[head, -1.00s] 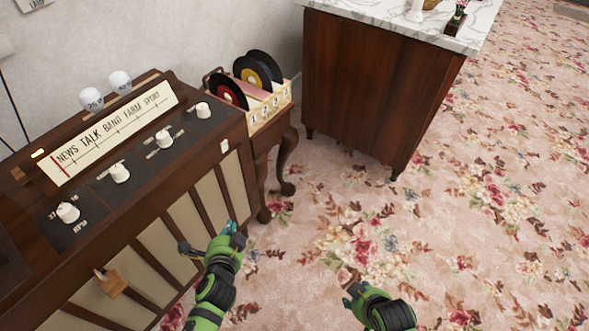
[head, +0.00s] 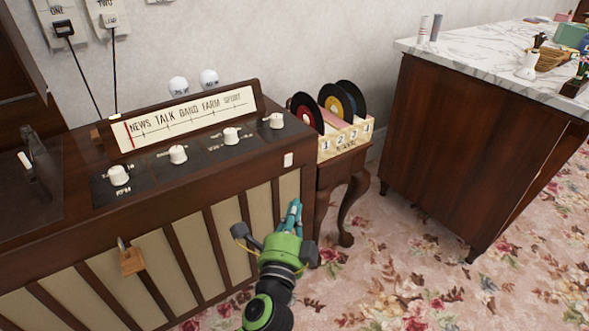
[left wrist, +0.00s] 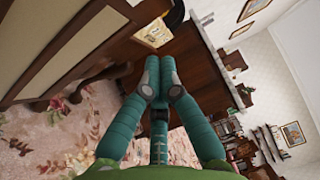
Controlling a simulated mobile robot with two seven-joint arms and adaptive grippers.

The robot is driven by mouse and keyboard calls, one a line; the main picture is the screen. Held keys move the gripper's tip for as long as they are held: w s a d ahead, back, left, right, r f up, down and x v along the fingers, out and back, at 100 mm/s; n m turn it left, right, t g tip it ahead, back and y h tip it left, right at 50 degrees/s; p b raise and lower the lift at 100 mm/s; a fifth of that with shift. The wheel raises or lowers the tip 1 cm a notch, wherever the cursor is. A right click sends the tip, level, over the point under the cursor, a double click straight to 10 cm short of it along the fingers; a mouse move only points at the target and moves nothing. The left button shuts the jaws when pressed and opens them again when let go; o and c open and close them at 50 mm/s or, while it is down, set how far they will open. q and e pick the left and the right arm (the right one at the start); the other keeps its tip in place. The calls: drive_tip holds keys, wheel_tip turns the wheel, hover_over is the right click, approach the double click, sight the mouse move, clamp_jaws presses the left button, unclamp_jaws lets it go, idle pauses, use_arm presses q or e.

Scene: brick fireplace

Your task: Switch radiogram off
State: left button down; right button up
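The radiogram (head: 205,195) is a dark wooden cabinet with cream slatted panels. Its dial (head: 187,116) reads NEWS, TALK, BAND, FARM, SPORT, with a red line near the left end. White knobs (head: 178,154) line the black strip below the dial. A small white switch (head: 288,160) sits at the front's upper right; I cannot tell its setting. My left gripper (head: 294,208) is in front of the cabinet's right end, below the switch and apart from it. Its teal fingers are together and empty, also in the left wrist view (left wrist: 158,80). My right gripper is out of view.
A record rack (head: 345,137) stands on a small curved-leg table right of the radiogram. A marble-topped cabinet (head: 470,150) stands farther right. Wall sockets (head: 62,28) with black cords are behind at left. Carpet between the furniture is clear.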

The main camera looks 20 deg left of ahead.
use_arm(q)
drive_tip(key=shift+w, duration=0.15)
approach(288, 161)
drive_tip(key=w+d+r, duration=0.1)
drive_tip(key=w+d, duration=0.3)
drive_tip(key=w, duration=0.1)
drive_tip(key=shift+w+a+r+b, duration=0.2)
drive_tip(key=shift+w+a, duration=0.3)
drive_tip(key=shift+a, duration=0.3)
drive_tip(key=shift+w+a+r+b, duration=0.1)
drive_tip(key=shift+w+a+b, duration=0.1)
drive_tip(key=shift+w+a, duration=0.45)
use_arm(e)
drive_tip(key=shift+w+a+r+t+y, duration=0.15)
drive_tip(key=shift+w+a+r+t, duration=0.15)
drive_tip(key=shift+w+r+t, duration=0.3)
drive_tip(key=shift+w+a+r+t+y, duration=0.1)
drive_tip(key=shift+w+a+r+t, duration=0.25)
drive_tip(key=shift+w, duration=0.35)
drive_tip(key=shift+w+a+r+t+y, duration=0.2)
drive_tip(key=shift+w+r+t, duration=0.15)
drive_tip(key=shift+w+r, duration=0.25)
use_arm(q)
drive_tip(key=shift+s+a, duration=0.15)
